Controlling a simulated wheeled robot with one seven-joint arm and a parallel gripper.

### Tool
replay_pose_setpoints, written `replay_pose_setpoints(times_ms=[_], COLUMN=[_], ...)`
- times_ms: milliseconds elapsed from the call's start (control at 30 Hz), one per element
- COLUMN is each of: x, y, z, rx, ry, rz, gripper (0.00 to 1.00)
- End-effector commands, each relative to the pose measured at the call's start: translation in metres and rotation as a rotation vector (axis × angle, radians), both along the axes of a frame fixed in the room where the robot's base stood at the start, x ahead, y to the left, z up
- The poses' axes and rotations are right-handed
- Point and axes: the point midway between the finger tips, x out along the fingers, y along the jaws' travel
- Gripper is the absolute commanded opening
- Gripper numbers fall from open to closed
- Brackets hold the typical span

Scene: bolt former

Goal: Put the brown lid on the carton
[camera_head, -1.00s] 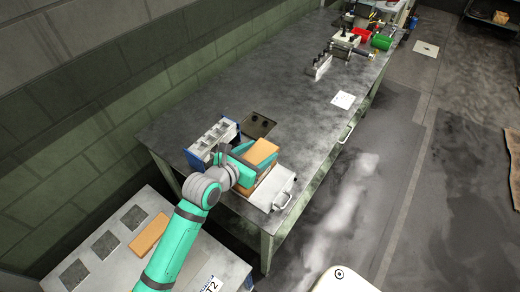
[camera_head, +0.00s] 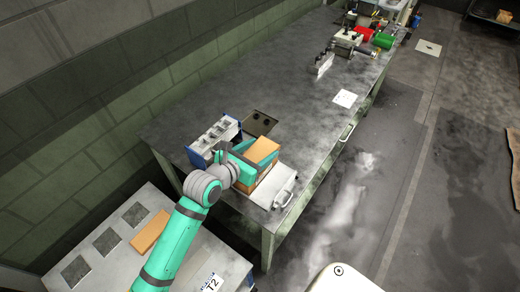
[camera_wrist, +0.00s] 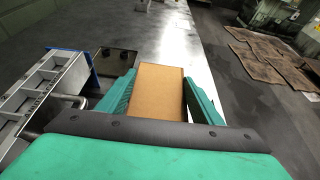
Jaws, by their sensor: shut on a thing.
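My gripper (camera_wrist: 160,95) has its two teal fingers on either side of a brown piece, which looks like the brown lid (camera_wrist: 160,92). The lid also shows in the head view (camera_head: 262,150), over the near end of the long bench. Brown sides below it look like the carton (camera_head: 264,173), partly hidden by the fingers and my wrist. I cannot tell whether lid and carton touch, or where one ends and the other begins. Another flat brown slab (camera_head: 150,231) lies on the low table at the lower left.
A grey, blue-ended rack (camera_head: 214,137) stands close left of my gripper. A metal plate with a handle (camera_head: 283,198) lies close right. A dark plate (camera_head: 259,124) lies behind. The low table (camera_head: 190,262) has three dark squares. The bench's middle (camera_head: 285,85) is mostly clear.

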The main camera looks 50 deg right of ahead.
Motion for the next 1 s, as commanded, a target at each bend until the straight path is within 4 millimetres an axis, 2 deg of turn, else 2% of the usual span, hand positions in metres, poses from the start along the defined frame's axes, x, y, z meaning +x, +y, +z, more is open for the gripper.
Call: replay_pose_setpoints(times_ms=[400, 1000], x=[0.005, 0.000], y=[0.006, 0.000], z=[0.000, -0.010], rx=[0.000, 0.000], ry=[0.000, 0.001], rz=[0.012, 0.000], gripper=[0.39, 0.39])
